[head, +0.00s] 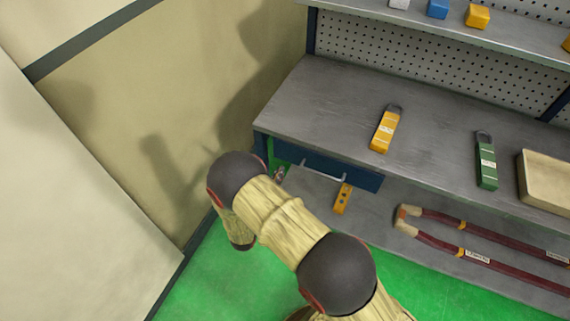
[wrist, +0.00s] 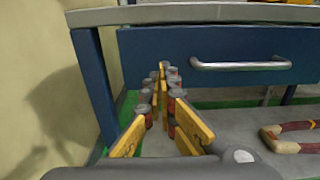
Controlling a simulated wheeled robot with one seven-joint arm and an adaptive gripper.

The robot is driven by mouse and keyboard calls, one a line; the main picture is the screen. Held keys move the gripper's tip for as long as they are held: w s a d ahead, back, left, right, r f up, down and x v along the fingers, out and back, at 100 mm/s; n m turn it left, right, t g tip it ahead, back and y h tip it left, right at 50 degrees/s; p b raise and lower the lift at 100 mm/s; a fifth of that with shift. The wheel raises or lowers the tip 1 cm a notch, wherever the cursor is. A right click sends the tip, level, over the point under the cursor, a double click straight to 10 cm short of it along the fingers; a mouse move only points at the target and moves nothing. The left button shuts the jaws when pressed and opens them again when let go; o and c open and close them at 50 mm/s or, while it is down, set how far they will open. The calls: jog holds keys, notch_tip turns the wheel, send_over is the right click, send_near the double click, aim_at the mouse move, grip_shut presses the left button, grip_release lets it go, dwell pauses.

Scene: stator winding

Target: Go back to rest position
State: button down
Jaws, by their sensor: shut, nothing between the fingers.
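My gripper (wrist: 163,70) shows in the wrist view with its yellow-and-grey fingers brought together at the tips. Nothing is held between them. It points toward the blue drawer (wrist: 225,55) under the workbench, left of the drawer's metal handle (wrist: 240,65). I cannot tell whether the tips touch the drawer front. In the head view my arm is bent in front of the bench's left end, and the gripper is mostly hidden behind it.
A yellow tool (head: 385,130), a green tool (head: 486,160) and a beige tray (head: 548,180) sit on the bench top (head: 330,100). A wall (head: 170,110) stands close on the left. Green floor (head: 215,280) is clear at the front.

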jog(key=p+v, duration=0.1)
jog(key=v, duration=0.5)
jog(key=shift+s, duration=0.25)
jog(key=shift+f, duration=0.1)
